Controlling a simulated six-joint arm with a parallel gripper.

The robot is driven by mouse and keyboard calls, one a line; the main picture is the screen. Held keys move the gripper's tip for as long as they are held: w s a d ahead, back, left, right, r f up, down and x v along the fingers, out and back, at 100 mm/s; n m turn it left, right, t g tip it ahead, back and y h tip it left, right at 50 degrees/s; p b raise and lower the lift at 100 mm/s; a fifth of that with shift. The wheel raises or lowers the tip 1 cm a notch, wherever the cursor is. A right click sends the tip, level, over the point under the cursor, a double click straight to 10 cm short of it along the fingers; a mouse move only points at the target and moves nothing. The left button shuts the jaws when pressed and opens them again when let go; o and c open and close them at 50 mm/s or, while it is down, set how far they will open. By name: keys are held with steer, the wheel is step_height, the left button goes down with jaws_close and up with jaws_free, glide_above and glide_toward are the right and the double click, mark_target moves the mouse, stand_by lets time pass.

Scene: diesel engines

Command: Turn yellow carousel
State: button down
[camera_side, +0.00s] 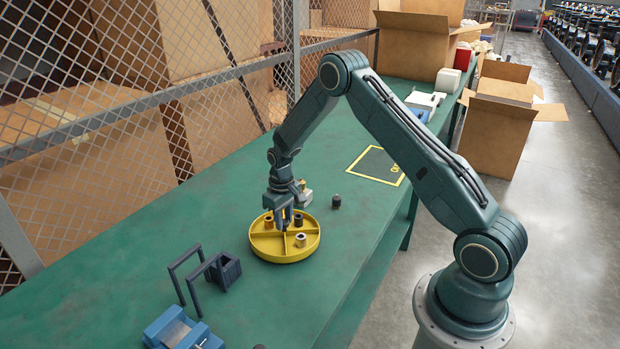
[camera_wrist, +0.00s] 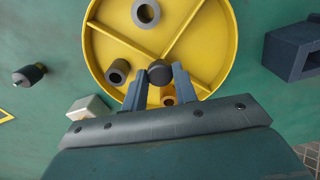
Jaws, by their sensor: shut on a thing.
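The yellow carousel (camera_side: 264,252) is a round, shallow tray with dividers, flat on the green bench; it also fills the upper middle of the wrist view (camera_wrist: 203,64). My gripper (camera_side: 285,224) points down over its middle. In the wrist view my fingers (camera_wrist: 160,80) are shut on a dark round knob (camera_wrist: 160,70) where the dividers meet. Around it in the compartments stand a grey ring-shaped part (camera_wrist: 146,13), a dark hollow cylinder (camera_wrist: 118,70) and a copper-coloured part (camera_wrist: 168,100), partly hidden by my fingers.
A small dark part (camera_side: 336,202) stands right of the carousel. A pale block (camera_wrist: 90,108) sits close to the rim. A dark blue holder (camera_side: 224,270) and a blue fixture (camera_side: 180,330) are in front. A yellow-framed mat (camera_side: 376,165) lies behind right. Mesh fencing lines the left.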

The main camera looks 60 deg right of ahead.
mark_target(284, 221)
steer(key=shift+n, duration=5.4)
steer(key=c, duration=1.1)
jaws_free()
steer(key=shift+r, duration=0.2)
step_height(284, 221, up, 14)
steer(key=shift+f, duration=0.2)
steer(key=shift+r, duration=0.1)
